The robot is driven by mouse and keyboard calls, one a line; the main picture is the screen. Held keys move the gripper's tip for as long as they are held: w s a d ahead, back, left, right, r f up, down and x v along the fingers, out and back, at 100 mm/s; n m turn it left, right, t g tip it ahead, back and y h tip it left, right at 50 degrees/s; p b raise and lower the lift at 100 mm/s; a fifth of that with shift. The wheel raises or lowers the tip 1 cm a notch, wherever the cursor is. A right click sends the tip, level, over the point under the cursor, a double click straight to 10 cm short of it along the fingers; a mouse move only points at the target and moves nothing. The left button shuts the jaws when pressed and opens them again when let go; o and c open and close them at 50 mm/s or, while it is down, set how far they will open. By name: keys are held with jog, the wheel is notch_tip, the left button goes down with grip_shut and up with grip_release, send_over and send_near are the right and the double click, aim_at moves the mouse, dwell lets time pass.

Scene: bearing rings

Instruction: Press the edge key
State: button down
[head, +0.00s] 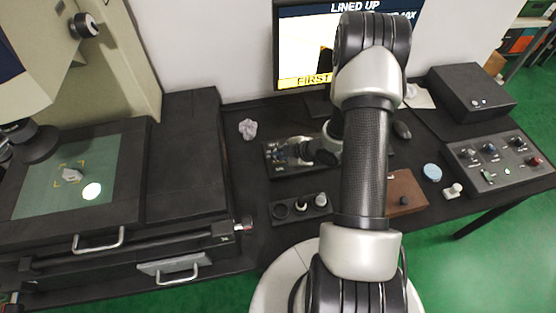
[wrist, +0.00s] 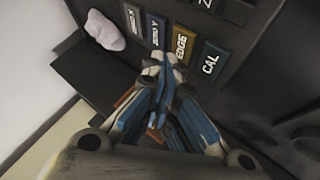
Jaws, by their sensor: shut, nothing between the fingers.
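The EDGE key (wrist: 183,44) is a brown-orange key with white letters on a dark key box, seen in the wrist view between the blue ZERO Y key (wrist: 155,31) and the dark CAL key (wrist: 211,59). My gripper (wrist: 165,62) is shut and empty, its fingertips close to the lower left of the EDGE key in the picture. Whether the tips touch the box I cannot tell. In the head view my gripper (head: 293,153) is over the key box (head: 290,172), and it covers part of the keys.
A crumpled pale cloth (head: 248,129) lies left of the key box. A dark tray (head: 300,208) with round parts stands in front of it. The monitor (head: 308,45) is behind, reading "LINED UP". A control box (head: 510,165) with knobs is at the right.

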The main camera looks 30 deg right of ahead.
aim_at(277, 163)
jog(key=shift+f, duration=0.15)
jog(key=shift+f+b, duration=0.25)
jog(key=shift+b, duration=0.15)
jog(key=shift+f+b, duration=0.3)
jog(key=shift+f, duration=0.05)
dwell(0.6)
jog(key=shift+r, duration=0.15)
jog(key=shift+r+p, duration=0.6)
jog(key=shift+r+p, duration=2)
jog(key=shift+r, duration=0.55)
